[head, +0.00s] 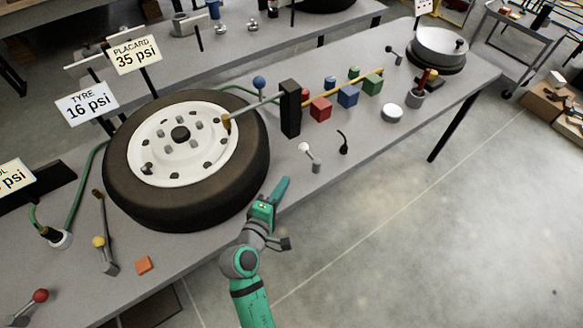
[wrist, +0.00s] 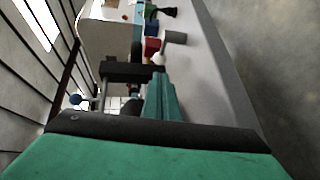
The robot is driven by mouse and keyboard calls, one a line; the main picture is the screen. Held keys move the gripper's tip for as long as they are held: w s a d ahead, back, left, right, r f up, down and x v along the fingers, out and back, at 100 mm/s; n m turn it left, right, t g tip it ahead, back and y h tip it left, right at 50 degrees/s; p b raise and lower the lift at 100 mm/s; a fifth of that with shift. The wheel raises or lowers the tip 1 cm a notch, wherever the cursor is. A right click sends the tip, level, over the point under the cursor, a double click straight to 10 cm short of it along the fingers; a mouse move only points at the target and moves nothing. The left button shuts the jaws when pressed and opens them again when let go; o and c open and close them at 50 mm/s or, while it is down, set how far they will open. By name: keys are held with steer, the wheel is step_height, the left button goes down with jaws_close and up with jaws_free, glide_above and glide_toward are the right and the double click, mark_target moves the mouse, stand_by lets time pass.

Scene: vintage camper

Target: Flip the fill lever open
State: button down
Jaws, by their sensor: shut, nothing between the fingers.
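Several small levers stand on the grey bench, and no label shows which is the fill lever. A white-knobbed lever (head: 305,148) stands right of the tyre; its knob shows ahead of the fingers in the wrist view (wrist: 158,58). A blue-knobbed one (head: 259,82) is behind the tyre, also in the wrist view (wrist: 75,98). A yellow-knobbed one (head: 99,242) and a red-knobbed one (head: 40,296) stand at left. My gripper (head: 283,184) is shut and empty near the bench's front edge, apart from every lever. Its fingers show in the wrist view (wrist: 160,90).
A tyre (head: 255,150) on a white wheel lies left of my gripper. A black post (head: 290,108) holds a rod reaching over the wheel. Red (head: 320,108), blue (head: 347,96) and green blocks (head: 372,85) stand beyond. The floor in front of the bench is clear.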

mark_target(302, 151)
steer(key=x, duration=1.3)
steer(key=shift+w, duration=0.25)
steer(key=shift+d, duration=0.1)
